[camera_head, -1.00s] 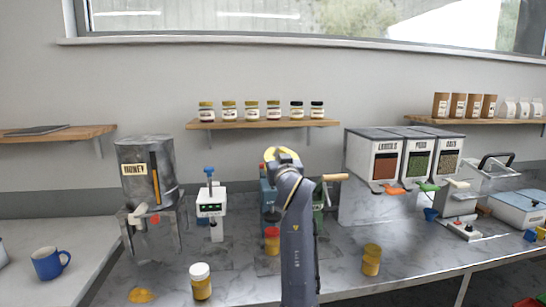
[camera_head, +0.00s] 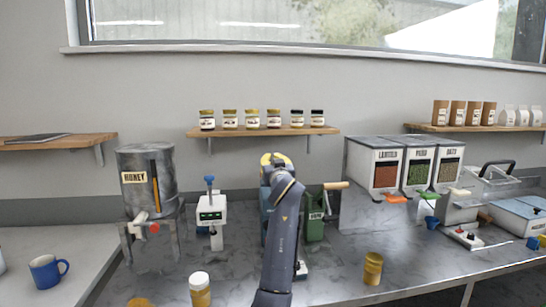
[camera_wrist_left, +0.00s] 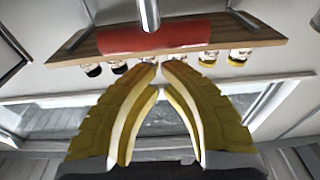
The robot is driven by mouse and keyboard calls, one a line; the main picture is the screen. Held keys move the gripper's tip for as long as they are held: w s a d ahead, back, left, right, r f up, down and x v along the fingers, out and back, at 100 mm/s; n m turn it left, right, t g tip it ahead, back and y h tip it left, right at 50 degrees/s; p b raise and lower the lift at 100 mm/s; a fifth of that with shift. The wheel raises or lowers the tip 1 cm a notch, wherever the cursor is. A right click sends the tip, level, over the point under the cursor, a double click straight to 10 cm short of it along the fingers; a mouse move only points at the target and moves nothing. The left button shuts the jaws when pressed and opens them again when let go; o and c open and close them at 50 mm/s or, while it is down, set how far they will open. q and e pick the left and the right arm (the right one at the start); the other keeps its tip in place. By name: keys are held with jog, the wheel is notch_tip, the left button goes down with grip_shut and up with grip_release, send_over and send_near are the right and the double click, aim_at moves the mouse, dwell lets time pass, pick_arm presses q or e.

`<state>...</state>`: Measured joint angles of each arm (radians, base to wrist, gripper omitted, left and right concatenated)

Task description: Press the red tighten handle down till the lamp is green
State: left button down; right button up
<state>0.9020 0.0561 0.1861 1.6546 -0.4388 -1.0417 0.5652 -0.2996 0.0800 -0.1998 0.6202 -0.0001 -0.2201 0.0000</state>
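The red handle (camera_wrist_left: 160,36) is a horizontal red cylinder on a metal rod, seen in the left wrist view just beyond my fingertips. In the head view it is hidden behind my gripper and arm. My left gripper (camera_head: 274,159) has yellow fingers; in the left wrist view the fingertips (camera_wrist_left: 161,64) meet with nothing between them. They are close to the handle's lower edge in the picture; I cannot tell if they touch it. A blue machine (camera_head: 265,199) stands mostly hidden behind my left arm. I cannot make out its lamp. My right gripper is out of view.
A green machine (camera_head: 314,227) with a wooden handle stands right of my arm. A white device (camera_head: 211,213) and the honey dispenser (camera_head: 148,180) stand left. A shelf (camera_head: 262,132) with several jars hangs behind.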

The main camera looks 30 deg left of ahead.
pick_arm(q)
jog(key=shift+s+d+f, duration=0.1)
jog(key=shift+f, duration=0.45)
notch_tip(320, 180, down, 8)
dwell(0.4)
jog(key=shift+r, duration=0.15)
dwell(3.0)
notch_tip(320, 180, up, 5)
jog(key=shift+r, duration=0.15)
jog(key=v, duration=0.9)
jog(key=shift+s, duration=0.3)
jog(key=shift+d, duration=0.1)
